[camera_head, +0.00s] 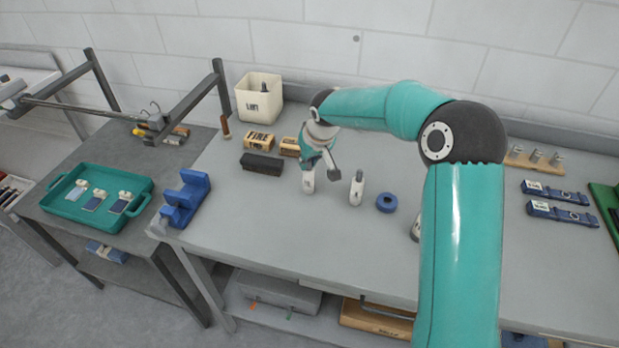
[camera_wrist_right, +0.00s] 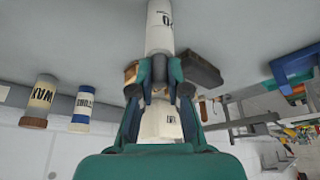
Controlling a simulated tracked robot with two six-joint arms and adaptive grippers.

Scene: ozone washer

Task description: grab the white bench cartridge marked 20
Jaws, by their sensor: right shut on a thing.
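A white cartridge (camera_head: 308,184) stands upright at the middle of the bench (camera_head: 260,205), under my right gripper (camera_head: 319,163). In the right wrist view my right gripper (camera_wrist_right: 160,80) has its two fingers closed around one end of this cartridge (camera_wrist_right: 160,32). A second white cartridge (camera_head: 356,188) stands just to the right, apart from the gripper. My left gripper is not in view.
A blue ring (camera_head: 386,203) lies right of the second cartridge. A blue stand (camera_head: 185,198) sits at the bench's left edge. The front of the bench is clear.

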